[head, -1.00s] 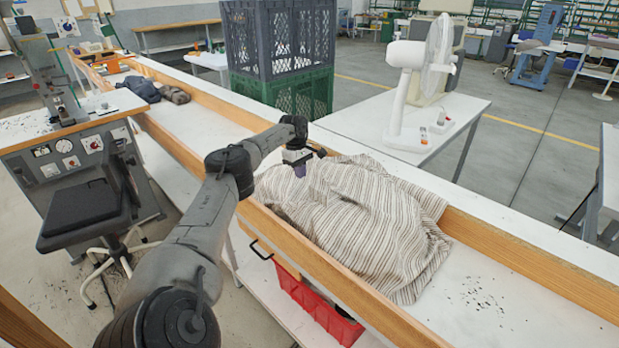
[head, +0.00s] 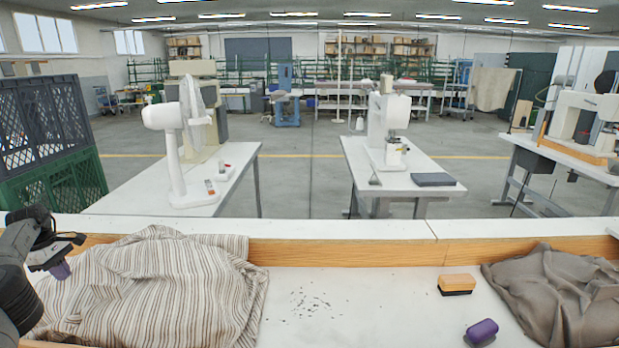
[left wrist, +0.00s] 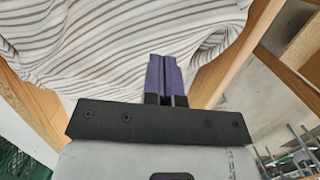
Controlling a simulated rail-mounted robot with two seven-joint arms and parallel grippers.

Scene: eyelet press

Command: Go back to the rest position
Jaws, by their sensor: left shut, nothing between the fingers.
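My left gripper (head: 60,271) is at the left edge of the head view, beside and just above a striped cloth (head: 150,290). Its purple fingers (left wrist: 165,78) are closed together in the left wrist view, with nothing between them. The striped cloth also fills the top of that view (left wrist: 110,40); I cannot tell whether the fingertips touch it.
The cloth lies in a white trough with a wooden rail (head: 340,252). To the right are a wooden-backed brush (head: 457,282), a purple object (head: 482,331) and a brown-grey cloth (head: 560,295). Dark bits (head: 312,302) lie on bare trough floor. Tables with a fan (head: 178,140) and machine (head: 387,125) stand beyond.

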